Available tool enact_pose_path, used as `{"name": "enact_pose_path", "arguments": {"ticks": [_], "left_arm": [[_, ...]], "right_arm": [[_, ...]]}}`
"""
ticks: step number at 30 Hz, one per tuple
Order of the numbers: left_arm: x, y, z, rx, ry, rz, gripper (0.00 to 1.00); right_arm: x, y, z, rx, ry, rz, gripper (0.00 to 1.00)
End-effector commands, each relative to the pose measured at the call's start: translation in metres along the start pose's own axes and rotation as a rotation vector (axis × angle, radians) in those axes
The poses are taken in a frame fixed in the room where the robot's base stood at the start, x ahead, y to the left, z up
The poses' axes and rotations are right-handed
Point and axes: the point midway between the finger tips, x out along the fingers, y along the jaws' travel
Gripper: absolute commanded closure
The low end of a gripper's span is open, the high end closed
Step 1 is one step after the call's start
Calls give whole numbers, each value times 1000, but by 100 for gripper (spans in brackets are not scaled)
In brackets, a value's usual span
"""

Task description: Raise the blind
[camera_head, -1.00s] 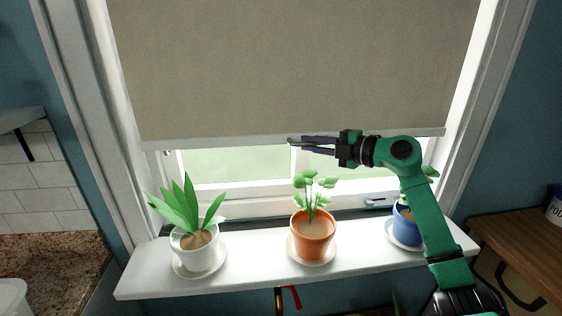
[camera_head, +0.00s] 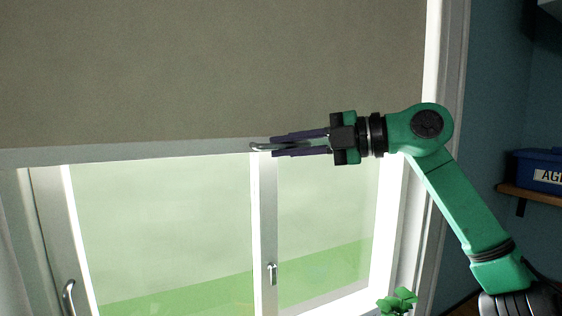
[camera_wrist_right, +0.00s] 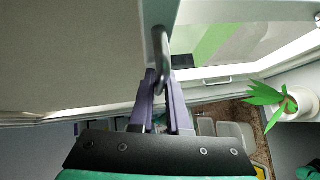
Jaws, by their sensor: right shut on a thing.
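The grey-beige blind (camera_head: 200,70) covers the upper part of the window in the head view. Its pale bottom bar (camera_head: 130,150) crosses the window, with clear glass below. My right gripper (camera_head: 275,146) comes in from the right and is shut on the blind's metal handle (camera_head: 258,147) at the bottom bar. In the right wrist view, the two purple fingers (camera_wrist_right: 161,90) close around the curved handle (camera_wrist_right: 161,48), with the blind (camera_wrist_right: 80,50) beside it at left. My left gripper is not in view.
The white window frame (camera_head: 264,230) has a small latch (camera_head: 272,271) and another at lower left (camera_head: 69,290). A plant (camera_head: 397,300) shows at the lower right. A blue box (camera_head: 540,170) sits on a shelf at right. A potted plant (camera_wrist_right: 290,103) shows in the wrist view.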

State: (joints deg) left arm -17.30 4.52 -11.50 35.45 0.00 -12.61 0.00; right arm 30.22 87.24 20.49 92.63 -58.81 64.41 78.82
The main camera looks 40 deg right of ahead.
Motion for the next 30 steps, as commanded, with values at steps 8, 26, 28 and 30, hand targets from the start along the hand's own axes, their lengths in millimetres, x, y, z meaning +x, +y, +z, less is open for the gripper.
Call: {"name": "enact_pose_path", "arguments": {"ticks": [8,26,28,30], "left_arm": [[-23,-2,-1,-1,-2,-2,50],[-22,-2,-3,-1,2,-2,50],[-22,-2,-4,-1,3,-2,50],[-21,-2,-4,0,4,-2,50]], "right_arm": [[-5,29,-4,0,-2,2,100],[-5,28,-4,0,0,2,73],[-5,28,-4,0,0,1,73],[-6,28,-4,0,0,1,73]]}}
